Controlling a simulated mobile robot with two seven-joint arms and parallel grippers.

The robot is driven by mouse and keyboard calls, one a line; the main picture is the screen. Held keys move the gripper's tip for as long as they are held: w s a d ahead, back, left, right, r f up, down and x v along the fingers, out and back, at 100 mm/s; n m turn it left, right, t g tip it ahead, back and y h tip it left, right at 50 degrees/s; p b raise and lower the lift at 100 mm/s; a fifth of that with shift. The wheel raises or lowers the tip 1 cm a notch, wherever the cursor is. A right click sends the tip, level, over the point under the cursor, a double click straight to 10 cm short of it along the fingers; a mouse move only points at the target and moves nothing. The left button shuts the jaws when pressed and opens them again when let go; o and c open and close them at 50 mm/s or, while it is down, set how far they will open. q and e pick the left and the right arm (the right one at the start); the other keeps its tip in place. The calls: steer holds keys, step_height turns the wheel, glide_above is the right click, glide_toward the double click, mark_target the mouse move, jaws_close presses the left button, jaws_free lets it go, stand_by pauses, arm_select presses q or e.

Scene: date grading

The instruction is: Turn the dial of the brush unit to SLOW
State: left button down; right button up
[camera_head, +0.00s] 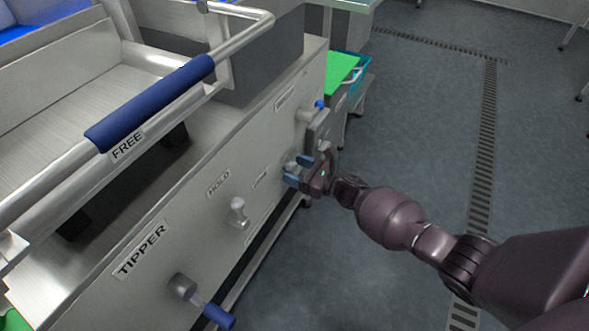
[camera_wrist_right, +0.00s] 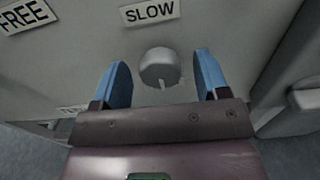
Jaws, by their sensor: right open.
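The dial (camera_wrist_right: 160,68) is a round grey knob on the steel panel, with a SLOW label (camera_wrist_right: 150,12) directly above it in the right wrist view. A pale pointer mark on the dial faces down in that view, away from SLOW. My right gripper (camera_wrist_right: 160,82) is open, with one blue finger on each side of the dial and a gap at both sides. In the head view my right gripper (camera_head: 298,171) is at the panel front and partly hides the dial (camera_head: 290,166). My left gripper is not in view.
Left of the gripper on the panel are a knob (camera_head: 237,213) under a HOLD label and a TIPPER lever with a blue handle (camera_head: 218,316). A rail with a blue grip (camera_head: 150,103) runs above. The floor (camera_head: 420,120) to the right is clear.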

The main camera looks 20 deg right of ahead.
steer(key=shift+w+a, duration=0.2)
steer(key=shift+w, duration=0.05)
steer(key=shift+c, duration=0.3)
steer(key=c, duration=0.9)
steer(key=shift+o, duration=0.2)
